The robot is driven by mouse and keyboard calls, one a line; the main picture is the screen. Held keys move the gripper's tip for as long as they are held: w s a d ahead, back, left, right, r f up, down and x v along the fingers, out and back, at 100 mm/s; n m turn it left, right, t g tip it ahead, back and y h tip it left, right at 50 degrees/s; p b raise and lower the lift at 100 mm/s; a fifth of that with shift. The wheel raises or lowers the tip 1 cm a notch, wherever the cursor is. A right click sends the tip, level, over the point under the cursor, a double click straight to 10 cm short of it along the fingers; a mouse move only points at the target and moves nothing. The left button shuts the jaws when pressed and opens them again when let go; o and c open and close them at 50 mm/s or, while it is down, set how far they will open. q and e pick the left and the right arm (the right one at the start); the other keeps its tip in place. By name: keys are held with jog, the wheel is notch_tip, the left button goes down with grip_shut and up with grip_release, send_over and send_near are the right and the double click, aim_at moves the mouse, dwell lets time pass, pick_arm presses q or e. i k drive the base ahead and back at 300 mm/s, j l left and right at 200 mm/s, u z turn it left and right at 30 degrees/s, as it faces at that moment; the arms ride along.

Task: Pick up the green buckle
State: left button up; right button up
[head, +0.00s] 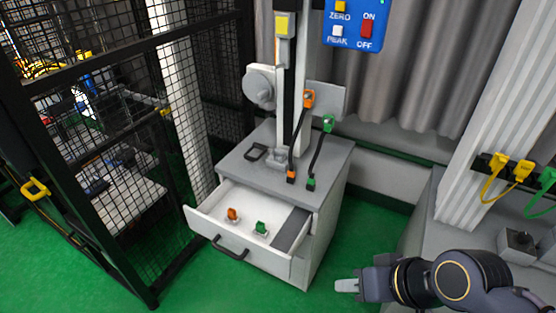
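A small green buckle (261,228) lies in the open drawer (208,209) of the grey cabinet, at the right of the white drawer floor. An orange buckle (232,214) lies to its left in the same drawer. My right gripper (345,285) is at the lower right, over the green floor, apart from the cabinet and to the right of the drawer. Its pale fingers point left; they overlap in this view, so any gap between them is hard to see. My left gripper does not show.
The cabinet top (270,156) carries a column with orange and green cable plugs. A black mesh fence (110,130) stands at the left. A grey bench at the right holds a small metal box (517,243), with yellow and green connectors (497,163) above. Green floor (330,253) lies clear between cabinet and bench.

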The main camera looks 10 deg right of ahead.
aim_at(259, 226)
jog(key=i+j+z, duration=0.1)
jog(key=j, duration=0.3)
jog(key=i+j, duration=0.2)
jog(key=j, duration=0.2)
jog(key=i+j+z, duration=0.15)
jog(key=j, duration=0.25)
jog(key=i+j+z, duration=0.1)
jog(key=j, duration=0.3)
